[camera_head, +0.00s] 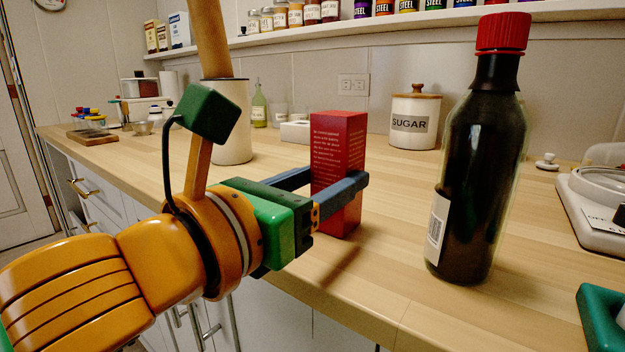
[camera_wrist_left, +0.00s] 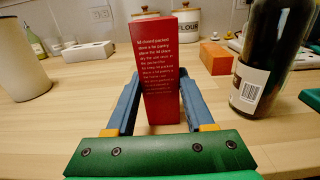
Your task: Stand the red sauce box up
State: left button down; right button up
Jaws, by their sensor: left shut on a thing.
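The red sauce box (camera_head: 338,170) stands upright near the front edge of the counter, with printed white text on one face. It also shows upright in the left wrist view (camera_wrist_left: 160,72). My left gripper (camera_head: 340,187) is shut on it, with one blue finger on each side of its lower half. I cannot tell whether the base of the box touches the counter. My right gripper is not in view.
A dark bottle with a red cap (camera_head: 480,150) stands close to the right of the box. A sugar canister (camera_head: 415,118) and a cream cylinder (camera_head: 234,125) stand behind. An orange block (camera_wrist_left: 215,57) lies behind the bottle's left side. Bare counter (camera_head: 400,230) lies between box and bottle.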

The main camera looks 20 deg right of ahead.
pick_arm(q)
jog(key=shift+c, duration=1.4)
grip_release()
